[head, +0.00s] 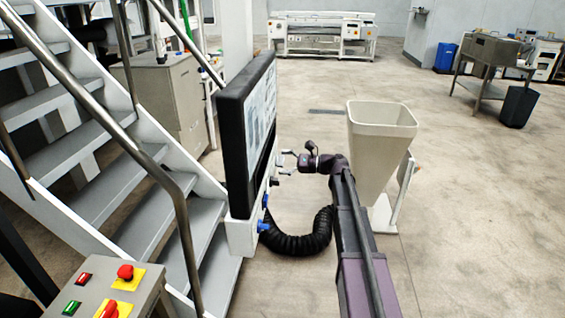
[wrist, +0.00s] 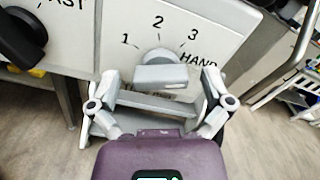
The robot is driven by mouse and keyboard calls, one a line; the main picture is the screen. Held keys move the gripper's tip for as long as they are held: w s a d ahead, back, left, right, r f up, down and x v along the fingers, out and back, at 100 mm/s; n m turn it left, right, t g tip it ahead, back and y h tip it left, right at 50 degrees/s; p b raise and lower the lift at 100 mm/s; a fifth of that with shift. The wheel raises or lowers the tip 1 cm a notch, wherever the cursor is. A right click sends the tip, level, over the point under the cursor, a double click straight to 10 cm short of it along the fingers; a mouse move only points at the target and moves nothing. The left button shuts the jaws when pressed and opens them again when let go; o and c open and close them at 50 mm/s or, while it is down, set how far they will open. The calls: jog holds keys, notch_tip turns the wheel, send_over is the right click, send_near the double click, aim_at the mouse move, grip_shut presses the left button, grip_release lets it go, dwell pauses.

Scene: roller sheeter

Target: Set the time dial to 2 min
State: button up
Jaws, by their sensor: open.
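The time dial (wrist: 160,68) is a light grey knob on a white panel (wrist: 225,22), in the upper middle of the wrist view. The marks 1, 2, 3 and HAND stand around it. Its pointer cannot be made out, so its setting is unclear. My gripper (wrist: 160,78) is open in front of the dial, with one finger to its left and one to its right. No contact is visible. Lettering below the dial is partly hidden by the gripper. In the head view my gripper (head: 286,162) is beside the panel's right face.
A black knob (wrist: 20,38) with partly cut-off lettering is left of the dial. In the head view a black-framed screen (head: 236,130) stands above the panel. A black hose (head: 300,243) hangs below my arm, and a cream hopper (head: 378,150) stands to its right.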

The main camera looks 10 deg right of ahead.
jog(key=shift+a, duration=0.1)
jog(key=c, duration=1.1)
jog(key=shift+c, duration=0.2)
jog(key=shift+n, duration=0.4)
jog(key=n, duration=0.3)
jog(key=shift+n, duration=0.3)
jog(key=n, duration=0.4)
jog(key=shift+n, duration=0.3)
jog(key=n, duration=0.8)
jog(key=shift+n, duration=0.3)
